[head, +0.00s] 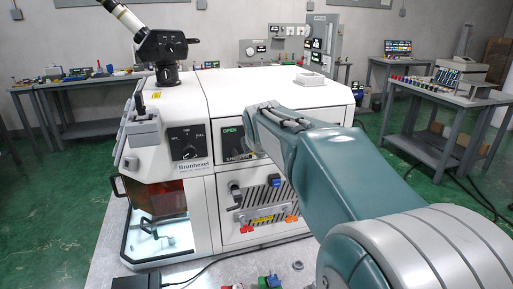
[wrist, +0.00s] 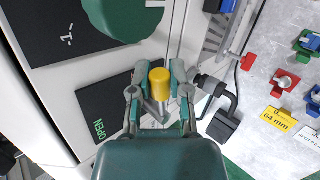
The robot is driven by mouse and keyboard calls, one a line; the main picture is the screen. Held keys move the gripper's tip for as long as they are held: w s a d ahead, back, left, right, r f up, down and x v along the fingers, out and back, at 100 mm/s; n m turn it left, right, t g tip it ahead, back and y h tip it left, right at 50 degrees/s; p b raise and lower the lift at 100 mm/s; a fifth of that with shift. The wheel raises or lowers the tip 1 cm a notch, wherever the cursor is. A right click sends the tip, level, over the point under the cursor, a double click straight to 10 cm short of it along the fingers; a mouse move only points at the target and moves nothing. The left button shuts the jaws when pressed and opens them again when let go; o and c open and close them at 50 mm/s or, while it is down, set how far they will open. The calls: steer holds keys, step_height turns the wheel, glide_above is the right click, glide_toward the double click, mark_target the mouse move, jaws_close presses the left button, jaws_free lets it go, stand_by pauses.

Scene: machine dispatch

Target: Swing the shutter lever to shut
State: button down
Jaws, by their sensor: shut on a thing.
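The shutter lever (wrist: 160,82) shows in the wrist view as a yellow knob. My gripper (wrist: 158,78) is shut on it, one finger on each side of the knob. The lever's pivot and most of its stem are hidden by the gripper. The black shutter panel (wrist: 97,103) has a green OPEN label at its left end; the other label is mostly covered by my gripper. In the head view the same panel (head: 231,141) shows OPEN at the top and part of a lower label. There my arm hides the lever and fingertips.
The white machine (head: 235,85) has a dial panel (head: 187,143) left of the shutter panel. Below are a vented front with orange clips and an amber window (head: 155,197). Coloured parts (head: 270,281) lie on the bench in front. A side table (head: 440,92) stands at right.

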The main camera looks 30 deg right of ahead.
steer(key=shift+f+y, duration=0.3)
stand_by(0.4)
steer(key=c, duration=0.8)
jaws_free()
steer(key=shift+c, duration=0.2)
steer(key=shift+d, duration=0.1)
steer(key=v, duration=1.2)
steer(key=shift+w+f, duration=0.1)
steer(key=s+a+f+m+g+y, duration=0.1)
steer(key=s+a+f+m, duration=0.5)
steer(key=s+f+m, duration=0.2)
steer(key=s+a+f+m+g+y, duration=0.2)
steer(key=s+a+f+m, duration=0.5)
steer(key=s+f, duration=0.3)
steer(key=shift+s+a+m, duration=0.25)
steer(key=shift+s+m, duration=0.25)
steer(key=shift+m, duration=0.4)
